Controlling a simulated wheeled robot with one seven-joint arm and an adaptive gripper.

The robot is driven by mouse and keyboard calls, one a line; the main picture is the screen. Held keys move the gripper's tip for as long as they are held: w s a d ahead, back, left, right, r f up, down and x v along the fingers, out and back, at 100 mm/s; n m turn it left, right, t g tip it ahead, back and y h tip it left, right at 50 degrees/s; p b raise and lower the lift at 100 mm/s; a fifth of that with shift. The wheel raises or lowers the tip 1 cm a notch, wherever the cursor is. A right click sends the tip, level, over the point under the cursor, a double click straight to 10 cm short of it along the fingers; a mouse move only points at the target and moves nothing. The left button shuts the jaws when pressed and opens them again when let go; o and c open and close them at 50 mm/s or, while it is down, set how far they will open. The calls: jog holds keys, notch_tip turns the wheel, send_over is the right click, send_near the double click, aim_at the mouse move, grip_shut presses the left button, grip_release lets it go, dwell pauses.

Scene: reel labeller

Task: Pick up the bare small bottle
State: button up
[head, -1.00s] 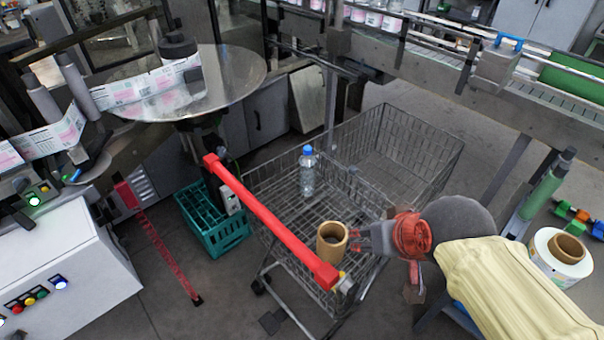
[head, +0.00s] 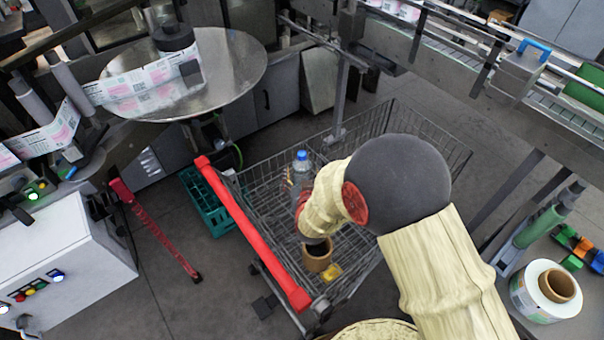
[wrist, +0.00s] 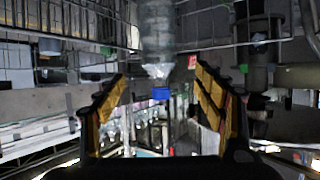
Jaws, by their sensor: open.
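The bare small bottle (head: 300,172) is clear with a blue cap and no label that I can see. It stands upright in the shopping cart, its lower part hidden by my arm in the head view. In the wrist view the bottle (wrist: 157,35) appears upside down, cap toward the picture's middle, lined up between the fingers. My gripper (wrist: 160,78) is open, one finger on each side of the bottle's line, with nothing held. I cannot tell how far the bottle is from the fingers.
The wire cart (head: 440,135) has a red handle bar (head: 255,235). A brown cardboard tube (head: 318,258) and a small yellow object (head: 332,273) are near its handle end, close to my arm. A teal crate (head: 205,205) stands left of the cart. A label reel (head: 546,290) lies at right.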

aim_at(302, 168)
jog(key=shift+f+b+x, duration=0.2)
jog(key=shift+b+x, duration=0.2)
jog(key=shift+x, duration=1.1)
jog(key=shift+b+x, duration=0.65)
jog(key=shift+x, duration=1.65)
jog(key=shift+r, duration=0.1)
jog(key=shift+c, duration=1.3)
jog(key=c, duration=1.5)
grip_shut()
